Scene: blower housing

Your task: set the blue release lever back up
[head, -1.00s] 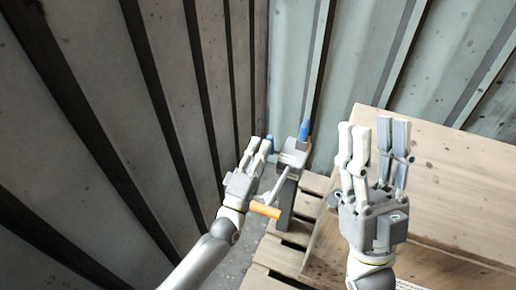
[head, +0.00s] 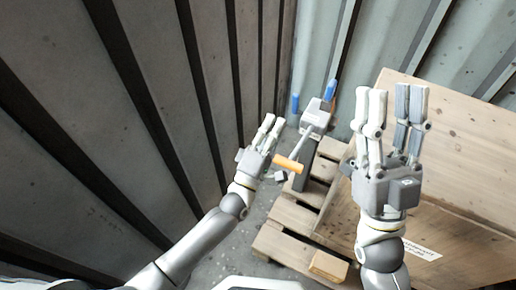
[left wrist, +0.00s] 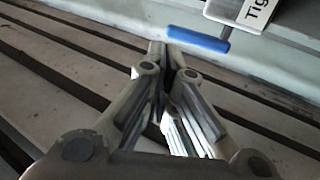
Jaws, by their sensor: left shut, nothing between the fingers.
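The blower housing (head: 317,115) is a small grey box on a post at the back, beside the pallet. Two blue parts show there: a left blue bar (head: 295,103), beside the box, and a right blue handle (head: 331,90), standing at its top. I cannot tell for sure which is the release lever. In the left wrist view a blue bar (left wrist: 198,40) lies almost level below a labelled box edge, beyond my fingertips. My left gripper (head: 272,121) is shut and empty, left of and below the housing, apart from the blue parts. My right gripper (head: 391,90) is open and empty, fingers up.
A crank arm with an orange grip (head: 288,164) reaches from the housing towards my left gripper. A large wooden crate (head: 460,130) stands behind and right of my right gripper. A wooden pallet (head: 285,246) lies below. A ribbed wall (head: 130,130) closes the left side.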

